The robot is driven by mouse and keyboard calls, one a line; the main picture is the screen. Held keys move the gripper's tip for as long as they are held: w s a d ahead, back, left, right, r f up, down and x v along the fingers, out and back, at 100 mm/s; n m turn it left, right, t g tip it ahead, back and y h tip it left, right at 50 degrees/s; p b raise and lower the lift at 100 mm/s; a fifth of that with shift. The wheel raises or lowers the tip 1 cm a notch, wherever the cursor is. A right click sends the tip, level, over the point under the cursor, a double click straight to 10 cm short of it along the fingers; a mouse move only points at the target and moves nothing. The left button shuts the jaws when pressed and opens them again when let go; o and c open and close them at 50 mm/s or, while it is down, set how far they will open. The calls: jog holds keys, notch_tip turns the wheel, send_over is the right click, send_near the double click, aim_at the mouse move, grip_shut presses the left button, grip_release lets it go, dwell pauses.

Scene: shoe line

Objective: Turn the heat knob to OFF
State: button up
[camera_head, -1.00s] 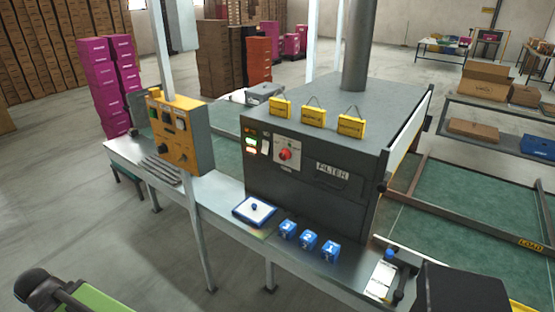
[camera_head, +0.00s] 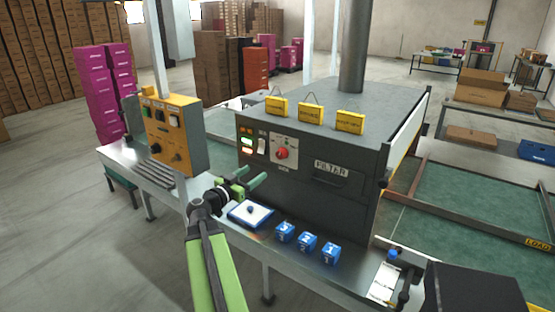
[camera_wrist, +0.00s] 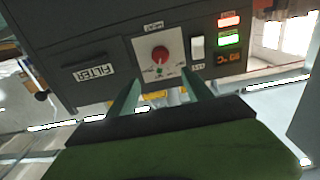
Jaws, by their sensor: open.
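The heat knob, a red round knob (camera_head: 282,154) on a white plate, sits on the front of the dark grey machine (camera_head: 330,205). In the wrist view the knob (camera_wrist: 160,54) appears upside down, just beyond and between my fingertips. My gripper (camera_head: 256,182) is open and empty, in front of the machine and a little left of and below the knob in the head view. Its two green fingers (camera_wrist: 158,92) point at the panel and are apart from the knob. The marks around the knob are too small to read.
Lit indicators (camera_head: 247,147) and a white switch (camera_head: 262,146) are left of the knob. A FILTER drawer (camera_head: 331,174) is right of it. A blue-framed tray (camera_head: 236,222) and numbered blue blocks (camera_head: 307,243) lie on the ledge. A yellow control box (camera_head: 178,140) stands left.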

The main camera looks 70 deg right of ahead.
aim_at(279, 156)
jog(key=x, duration=1.6)
jog(key=shift+d, duration=0.1)
grip_shut()
